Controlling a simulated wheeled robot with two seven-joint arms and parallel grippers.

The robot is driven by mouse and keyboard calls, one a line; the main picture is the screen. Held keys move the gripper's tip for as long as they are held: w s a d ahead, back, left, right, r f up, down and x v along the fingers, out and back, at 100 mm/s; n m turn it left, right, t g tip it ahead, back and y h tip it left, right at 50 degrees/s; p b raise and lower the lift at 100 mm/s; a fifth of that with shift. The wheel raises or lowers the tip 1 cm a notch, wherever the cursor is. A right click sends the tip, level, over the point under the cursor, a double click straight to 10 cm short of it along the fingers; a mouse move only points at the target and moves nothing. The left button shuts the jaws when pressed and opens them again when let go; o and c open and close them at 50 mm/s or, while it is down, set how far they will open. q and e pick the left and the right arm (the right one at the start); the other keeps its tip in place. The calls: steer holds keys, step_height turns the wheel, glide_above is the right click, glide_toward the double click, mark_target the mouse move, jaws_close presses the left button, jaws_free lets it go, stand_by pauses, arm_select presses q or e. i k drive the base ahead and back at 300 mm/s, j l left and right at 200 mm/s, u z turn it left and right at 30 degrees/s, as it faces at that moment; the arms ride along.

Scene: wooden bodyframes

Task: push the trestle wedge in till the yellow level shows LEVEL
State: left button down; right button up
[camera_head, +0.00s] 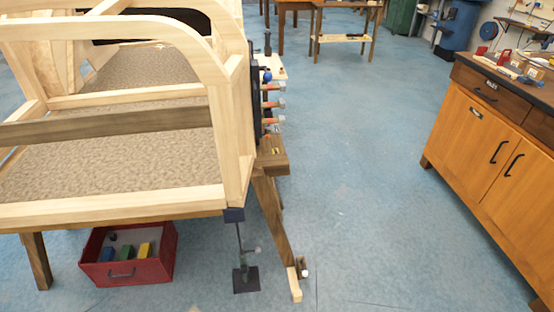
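A wooden trestle (271,205) stands under the right end of the pale wooden bodyframe (232,130), with its dark leg slanting down to the floor. A pale wood piece (294,284), which looks like the wedge or a foot block, is at the bottom of that leg. How far in it sits I cannot tell. A small yellow item (275,150), perhaps the level, is on the trestle's top beam. It is too small to read. Neither of my grippers is in view.
A dark screw jack (245,278) stands left of the trestle leg. A red toolbox (128,270) with coloured blocks sits under the frame. A small dark and pale object (304,268) is beside the foot. An orange cabinet (490,150) stands right. The blue floor between is clear.

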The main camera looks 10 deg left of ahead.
mark_target(297, 293)
steer(key=i+l+u, duration=0.1)
steer(key=u, duration=0.25)
steer(key=i+l+u, duration=0.1)
steer(key=u, duration=0.3)
steer(key=l+u, duration=0.35)
steer(key=i+l+u, duration=0.15)
steer(key=l+u, duration=0.3)
steer(key=l, duration=1)
steer(key=l+u, duration=0.4)
steer(key=l, duration=1.1)
steer(key=k, duration=0.05)
